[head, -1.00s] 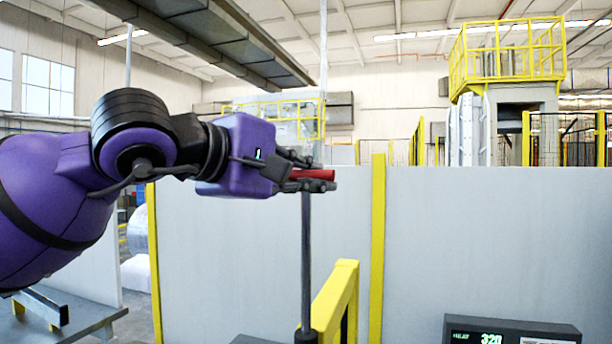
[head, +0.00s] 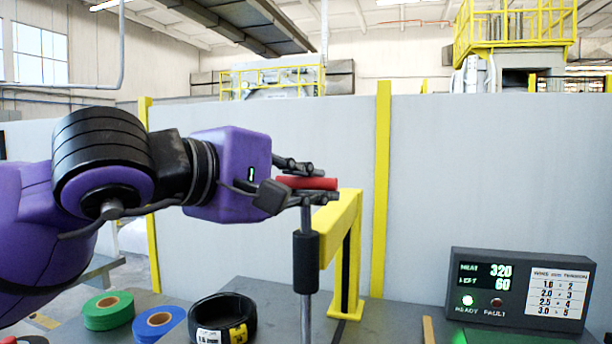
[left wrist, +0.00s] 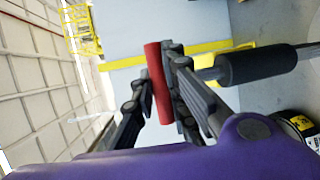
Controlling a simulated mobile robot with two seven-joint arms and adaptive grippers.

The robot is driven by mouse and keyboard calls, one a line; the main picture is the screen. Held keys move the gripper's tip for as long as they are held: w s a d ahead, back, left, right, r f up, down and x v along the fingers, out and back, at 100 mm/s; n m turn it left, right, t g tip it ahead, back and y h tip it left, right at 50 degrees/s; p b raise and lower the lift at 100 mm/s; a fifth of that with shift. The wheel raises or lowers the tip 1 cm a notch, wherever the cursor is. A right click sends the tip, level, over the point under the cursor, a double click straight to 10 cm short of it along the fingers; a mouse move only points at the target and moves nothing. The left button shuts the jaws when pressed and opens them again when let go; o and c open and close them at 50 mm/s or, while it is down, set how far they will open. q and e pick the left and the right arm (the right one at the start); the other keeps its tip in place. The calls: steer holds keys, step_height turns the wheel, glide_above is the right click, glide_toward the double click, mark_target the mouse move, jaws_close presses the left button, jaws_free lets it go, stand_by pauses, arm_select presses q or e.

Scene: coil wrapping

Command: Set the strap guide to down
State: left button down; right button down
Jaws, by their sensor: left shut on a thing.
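The strap guide appears to be the upright grey rod (head: 306,312) with a red crossbar handle (head: 312,183) at its top and a black collar (head: 306,262) around it. My left gripper (head: 316,182) comes in from the left and is shut on the red handle, just above the collar. In the left wrist view the red handle (left wrist: 154,85) lies between the dark fingers (left wrist: 158,100), and the black collar (left wrist: 255,68) shows to their right. My right gripper is not in view.
On the grey bench stand a green roll (head: 107,312), a blue roll (head: 158,325) and a black coil (head: 222,318) left of the rod. A yellow frame (head: 348,262) stands close behind it. A control box (head: 520,288) reading 320 and 60 sits at right.

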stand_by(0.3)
arm_select(q)
steer(key=c, duration=1.7)
jaws_free()
steer(key=v, duration=1.2)
